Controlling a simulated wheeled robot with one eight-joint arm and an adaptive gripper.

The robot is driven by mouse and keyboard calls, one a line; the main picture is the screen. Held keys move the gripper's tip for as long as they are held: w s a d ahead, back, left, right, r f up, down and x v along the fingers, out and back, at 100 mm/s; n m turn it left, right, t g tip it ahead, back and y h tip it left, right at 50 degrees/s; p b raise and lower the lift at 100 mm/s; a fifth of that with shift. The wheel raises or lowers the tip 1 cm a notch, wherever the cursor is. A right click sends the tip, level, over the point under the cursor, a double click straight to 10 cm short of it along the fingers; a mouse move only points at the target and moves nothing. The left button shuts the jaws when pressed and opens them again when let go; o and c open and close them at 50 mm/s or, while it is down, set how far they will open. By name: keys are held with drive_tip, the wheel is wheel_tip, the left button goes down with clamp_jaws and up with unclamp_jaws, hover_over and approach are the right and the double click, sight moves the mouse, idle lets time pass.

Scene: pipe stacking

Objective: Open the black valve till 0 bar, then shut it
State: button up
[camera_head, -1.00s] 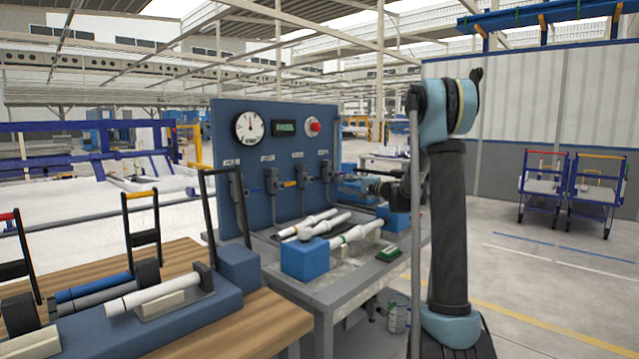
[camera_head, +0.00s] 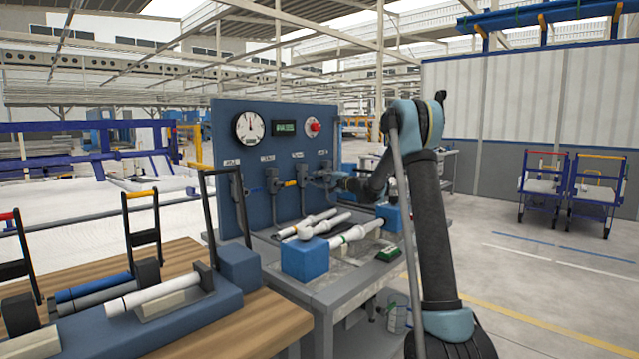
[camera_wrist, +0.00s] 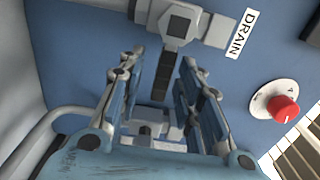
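The black valve lever (camera_wrist: 160,75) hangs from a grey valve body (camera_wrist: 178,25) beside the DRAIN label in the wrist view. My gripper (camera_wrist: 162,62) is open, with one finger on each side of the lever; whether either touches it I cannot tell. In the head view my gripper (camera_head: 338,182) is at the right end of the blue panel (camera_head: 285,215) and largely hides this valve. A round white gauge (camera_head: 249,126) has its needle pointing roughly up. The green digits on the display (camera_head: 285,128) are too small to read.
A red knob (camera_wrist: 285,107) is right of my gripper. Other valves (camera_head: 272,180) line the panel to the left. White pipes (camera_head: 325,228) and blue blocks (camera_head: 304,259) lie on the grey bench below. A wooden table (camera_head: 240,320) with a pipe rack stands at front left.

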drive_tip(key=shift+w+a, duration=0.3)
drive_tip(key=shift+a, duration=0.05)
